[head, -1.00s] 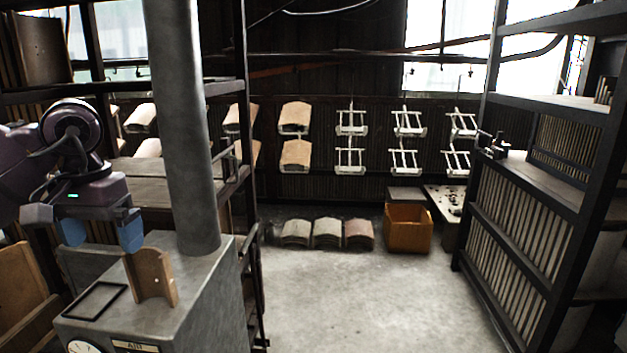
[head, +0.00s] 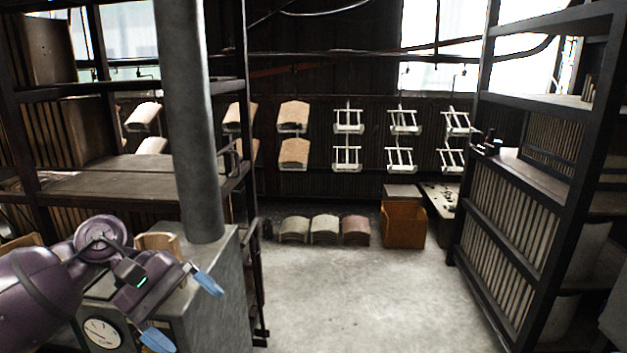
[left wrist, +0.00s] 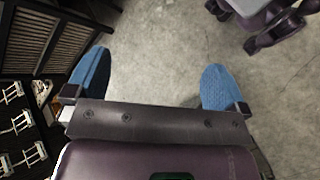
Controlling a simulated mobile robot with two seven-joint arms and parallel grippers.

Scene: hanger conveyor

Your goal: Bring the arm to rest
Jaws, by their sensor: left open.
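My left arm comes in at the lower left of the head view. Its gripper (head: 182,310) is open and empty, with its two blue fingertips apart, in front of the grey machine. In the left wrist view the open gripper (left wrist: 150,88) has only bare concrete floor between its fingers. A curved tan tile (head: 160,243) stands on top of the grey machine (head: 218,290), partly hidden behind my arm. My right gripper is not in view.
A grey column (head: 185,120) rises from the machine. Hanging racks (head: 347,120) and hung tiles (head: 293,115) line the back. An orange box (head: 403,224) and several floor tiles (head: 325,229) stand below. A slatted shelf (head: 515,220) stands right. The middle floor is clear.

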